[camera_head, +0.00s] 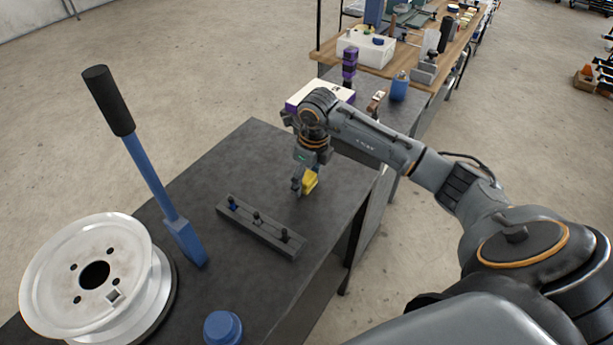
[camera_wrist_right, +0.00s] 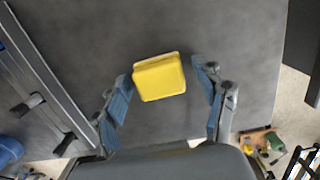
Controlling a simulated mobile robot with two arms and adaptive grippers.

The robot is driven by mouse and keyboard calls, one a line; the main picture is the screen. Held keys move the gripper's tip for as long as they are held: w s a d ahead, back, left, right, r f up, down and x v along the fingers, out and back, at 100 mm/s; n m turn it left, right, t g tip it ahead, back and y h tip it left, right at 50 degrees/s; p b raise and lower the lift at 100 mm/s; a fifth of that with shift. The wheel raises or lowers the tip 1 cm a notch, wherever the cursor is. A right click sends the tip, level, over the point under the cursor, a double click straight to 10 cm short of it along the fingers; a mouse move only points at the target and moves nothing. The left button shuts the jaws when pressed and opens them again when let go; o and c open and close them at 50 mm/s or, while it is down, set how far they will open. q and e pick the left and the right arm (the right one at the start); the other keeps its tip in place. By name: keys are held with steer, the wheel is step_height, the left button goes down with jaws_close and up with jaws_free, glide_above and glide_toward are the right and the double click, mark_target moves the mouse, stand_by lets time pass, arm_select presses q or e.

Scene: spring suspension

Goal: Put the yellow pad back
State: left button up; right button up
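The yellow pad (camera_head: 311,181) is a small block at the right part of the dark grey table, by my right gripper (camera_head: 299,188). In the right wrist view the yellow pad (camera_wrist_right: 159,77) lies between the two blue-padded fingers of the right gripper (camera_wrist_right: 166,82). The fingers are spread, with a gap at the right finger; the left finger is very close to the pad. I cannot tell if it touches. My left gripper is not in view.
A dark grey bar with several black knobs (camera_head: 258,226) lies left of the pad. A wheel rim (camera_head: 85,268), a blue lever with black handle (camera_head: 160,190) and a blue cap (camera_head: 223,328) stand left and front. A white-purple box (camera_head: 306,98) is behind.

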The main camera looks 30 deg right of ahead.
mark_target(312, 179)
steer(key=shift+r, duration=0.65)
step_height(312, 179, up, 11)
steer(key=s+b, duration=0.1)
steer(key=b, duration=0.1)
steer(key=shift+s+d, duration=0.2)
steer(key=shift+d, duration=0.1)
